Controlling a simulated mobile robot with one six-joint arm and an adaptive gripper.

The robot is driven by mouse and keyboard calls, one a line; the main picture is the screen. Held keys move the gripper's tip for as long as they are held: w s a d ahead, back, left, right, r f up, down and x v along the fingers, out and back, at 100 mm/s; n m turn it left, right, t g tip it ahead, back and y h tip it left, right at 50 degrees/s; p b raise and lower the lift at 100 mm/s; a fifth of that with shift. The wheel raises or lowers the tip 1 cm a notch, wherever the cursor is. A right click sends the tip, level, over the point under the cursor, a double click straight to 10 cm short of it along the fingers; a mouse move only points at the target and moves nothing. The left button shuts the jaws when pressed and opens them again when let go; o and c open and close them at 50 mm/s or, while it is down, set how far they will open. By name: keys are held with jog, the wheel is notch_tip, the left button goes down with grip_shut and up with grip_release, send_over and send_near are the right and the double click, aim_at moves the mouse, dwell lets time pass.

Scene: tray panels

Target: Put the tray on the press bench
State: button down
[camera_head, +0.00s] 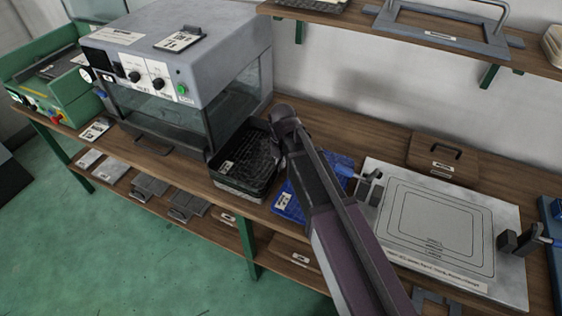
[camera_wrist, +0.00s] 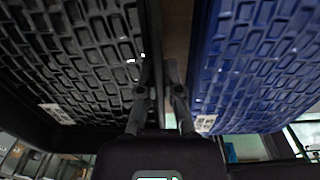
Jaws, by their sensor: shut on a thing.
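A black tray (camera_head: 250,152) with a ribbed floor and a white label sits on the wooden bench in front of the grey oven-like machine. Something pale shows under its front edge. My gripper (camera_head: 276,128) is at the tray's right side, partly hidden by my arm. In the wrist view my gripper (camera_wrist: 160,78) is shut on the black tray's side wall. The black tray (camera_wrist: 75,60) fills the left of that view and a blue tray (camera_wrist: 245,60) fills the right. In the head view the blue tray (camera_head: 288,204) lies right of the black one, partly behind my arm.
A pale plate (camera_head: 440,226) with nested outlines and clamps at both sides lies on the bench to the right, its middle clear. A wooden box with a handle (camera_head: 443,158) stands behind it. The grey machine (camera_head: 190,60) stands left. A shelf (camera_head: 400,38) overhangs the back.

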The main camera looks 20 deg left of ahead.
dwell(0.4)
jog(key=c, duration=0.7)
grip_release()
jog(key=shift+f, duration=0.1)
